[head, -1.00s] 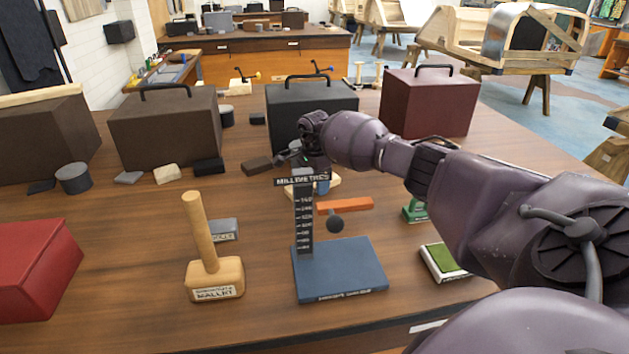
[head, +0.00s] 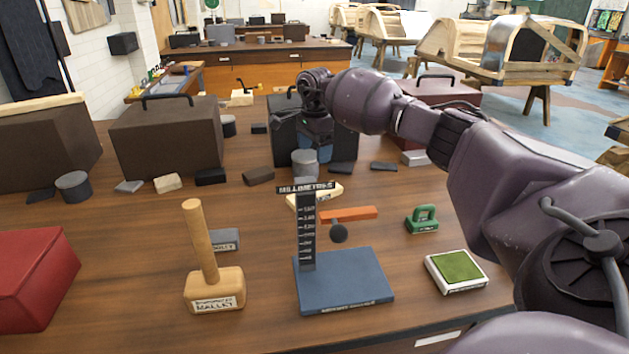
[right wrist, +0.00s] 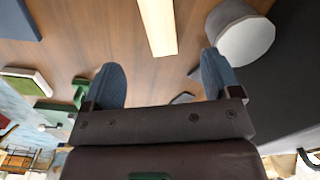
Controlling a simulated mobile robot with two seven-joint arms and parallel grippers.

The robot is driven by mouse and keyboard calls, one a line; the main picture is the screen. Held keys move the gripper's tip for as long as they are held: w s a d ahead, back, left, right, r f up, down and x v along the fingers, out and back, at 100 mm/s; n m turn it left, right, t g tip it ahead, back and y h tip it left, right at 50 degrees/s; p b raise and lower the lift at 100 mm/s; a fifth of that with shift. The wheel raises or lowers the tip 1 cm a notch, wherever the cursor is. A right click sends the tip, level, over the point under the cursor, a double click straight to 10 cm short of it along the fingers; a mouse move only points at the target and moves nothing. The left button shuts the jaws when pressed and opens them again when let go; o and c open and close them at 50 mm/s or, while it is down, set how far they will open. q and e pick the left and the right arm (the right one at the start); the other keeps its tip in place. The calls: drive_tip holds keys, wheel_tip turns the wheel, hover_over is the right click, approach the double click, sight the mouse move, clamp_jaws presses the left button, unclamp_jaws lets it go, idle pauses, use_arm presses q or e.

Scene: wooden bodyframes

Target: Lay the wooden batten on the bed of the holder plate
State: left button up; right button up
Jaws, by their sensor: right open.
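A pale wooden batten (head: 331,191) lies on the bench, partly hidden behind the upright scale in the head view. It shows as a long pale bar (right wrist: 158,25) in the right wrist view, beyond and between the fingertips. A blue plate (head: 345,282) with the black "MILLIMETRES" scale on it stands at the front; I cannot tell whether this is the holder plate. My right gripper (right wrist: 163,75) is open and empty, with blue fingers. In the head view it (head: 317,132) hangs before the black case, above and behind the batten. My left gripper is out of view.
A grey cylinder (head: 305,165) stands close behind the batten. An orange bar (head: 348,214) with a dark ball is beside the scale. A mallet (head: 213,286) stands left, a green-topped block (head: 457,270) right. Dark cases line the back. The bench between mallet and red box is clear.

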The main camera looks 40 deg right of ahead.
drive_tip(key=a+f+b, duration=0.3)
drive_tip(key=b, duration=0.2)
drive_tip(key=shift+w+a+f, duration=0.15)
drive_tip(key=shift+a+f, duration=0.15)
wheel_tip(320, 180, down, 4)
drive_tip(key=shift+r+b, duration=0.2)
drive_tip(key=shift+b, duration=0.1)
drive_tip(key=shift+f, duration=0.7)
wheel_tip(320, 180, down, 4)
drive_tip(key=shift+f, duration=0.15)
drive_tip(key=shift+c, duration=0.2)
drive_tip(key=c, duration=1.1)
use_arm(q)
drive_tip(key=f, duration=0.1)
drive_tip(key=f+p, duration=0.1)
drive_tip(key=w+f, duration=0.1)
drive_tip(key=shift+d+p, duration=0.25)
drive_tip(key=shift+p, duration=0.15)
use_arm(e)
wheel_tip(320, 180, up, 28)
